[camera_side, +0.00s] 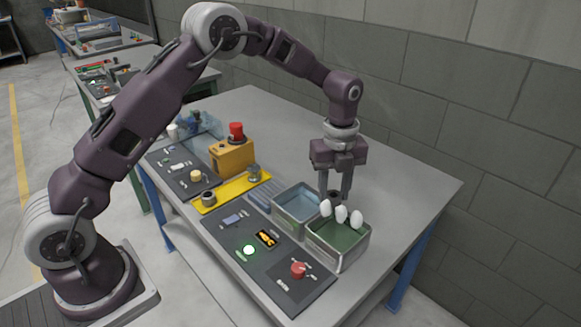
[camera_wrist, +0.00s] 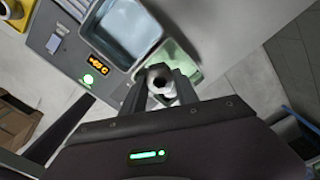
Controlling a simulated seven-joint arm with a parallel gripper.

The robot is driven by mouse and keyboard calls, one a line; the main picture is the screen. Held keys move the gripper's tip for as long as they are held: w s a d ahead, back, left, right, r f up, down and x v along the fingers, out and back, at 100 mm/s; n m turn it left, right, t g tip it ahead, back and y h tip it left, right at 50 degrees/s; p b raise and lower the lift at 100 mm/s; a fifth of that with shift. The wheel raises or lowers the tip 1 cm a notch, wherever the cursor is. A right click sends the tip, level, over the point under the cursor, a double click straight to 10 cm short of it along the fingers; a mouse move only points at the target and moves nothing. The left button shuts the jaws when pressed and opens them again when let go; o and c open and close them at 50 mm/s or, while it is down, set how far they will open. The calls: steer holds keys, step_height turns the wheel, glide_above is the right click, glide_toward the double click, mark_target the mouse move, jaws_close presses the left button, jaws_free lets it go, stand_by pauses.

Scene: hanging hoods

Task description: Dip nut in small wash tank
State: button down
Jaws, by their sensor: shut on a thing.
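My gripper (camera_side: 335,193) is shut on a nut (camera_wrist: 161,83), a grey ring with a dark hole. In the side view the nut shows as a small dark piece between the fingertips. It hangs above the back area where two open metal tanks meet. The left tank (camera_side: 284,217) holds pale blue liquid; it also shows in the wrist view (camera_wrist: 100,30). The right tank (camera_side: 322,249) looks green inside and lies partly behind the gripper in the wrist view (camera_wrist: 184,62). Which tank is the small wash tank is not clear from a label.
A panel (camera_side: 232,236) with a lit green button and red knob (camera_side: 298,270) lies in front. A yellow plate (camera_side: 232,190) and yellow box (camera_side: 228,158) stand left. The table behind is clear.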

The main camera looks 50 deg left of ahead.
steer(key=shift+m, duration=0.4)
steer(key=d+f, duration=0.1)
steer(key=f, duration=0.2)
steer(key=d+f, duration=0.1)
steer(key=f, duration=0.3)
steer(key=d+f, duration=0.1)
steer(key=f, duration=0.2)
steer(key=shift+s+f, duration=0.2)
steer(key=shift+f, duration=0.1)
stand_by(6.3)
